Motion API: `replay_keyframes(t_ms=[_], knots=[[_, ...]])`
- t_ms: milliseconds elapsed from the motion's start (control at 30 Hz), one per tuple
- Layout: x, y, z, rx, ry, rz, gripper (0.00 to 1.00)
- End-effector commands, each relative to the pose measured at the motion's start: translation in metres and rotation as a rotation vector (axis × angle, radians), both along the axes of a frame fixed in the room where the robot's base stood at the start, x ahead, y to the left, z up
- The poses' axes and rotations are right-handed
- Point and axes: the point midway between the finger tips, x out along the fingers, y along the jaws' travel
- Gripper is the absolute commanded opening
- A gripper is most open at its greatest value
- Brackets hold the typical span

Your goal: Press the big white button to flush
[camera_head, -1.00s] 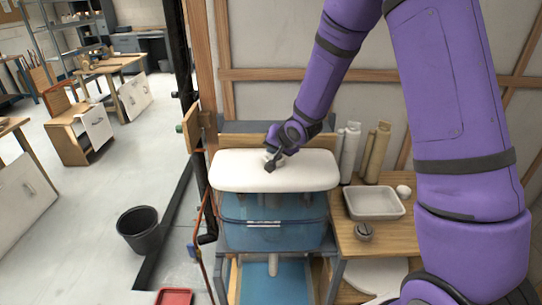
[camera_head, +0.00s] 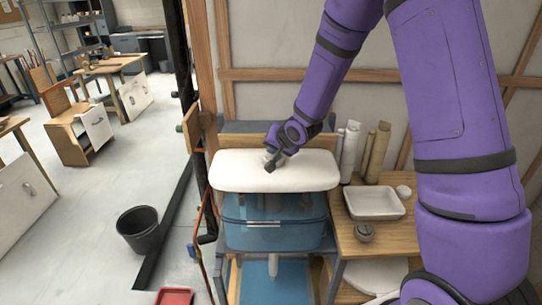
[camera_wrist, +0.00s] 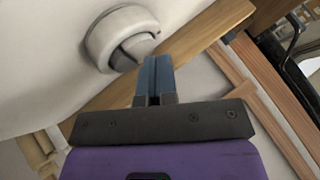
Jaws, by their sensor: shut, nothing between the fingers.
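The white button (camera_wrist: 138,46) is a round, pale knob with a split face, set in a raised ring on the white tank lid (camera_wrist: 50,65). In the head view the white lid (camera_head: 225,172) lies on top of a clear blue tank (camera_head: 235,235), and my gripper mostly hides the button. My gripper (camera_head: 270,166) is shut and empty, low over the middle of the lid. In the wrist view its shut fingertips (camera_wrist: 153,62) are right beside the button's edge. I cannot tell whether they touch it.
A wooden side table (camera_head: 400,238) at the right holds a white tray (camera_head: 374,204), a small round metal item (camera_head: 364,233) and several upright rolls (camera_head: 378,152). A dark pipe (camera_head: 183,60) stands left of the tank. A black bucket (camera_head: 140,229) stands on the floor.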

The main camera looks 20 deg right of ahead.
Motion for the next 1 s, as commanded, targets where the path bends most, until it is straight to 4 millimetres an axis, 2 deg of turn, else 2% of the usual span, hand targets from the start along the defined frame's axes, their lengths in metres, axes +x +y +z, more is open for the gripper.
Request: replay_keyframes(t_ms=[200,600,1000], knots=[[0.0,0.0,0.011,0.0,-0.001,0.0,0.0],[0.0,0.0,0.015,-0.001,-0.002,0.0,0.0],[0.001,-0.001,0.048,0.001,-0.004,0.0,0.0]])
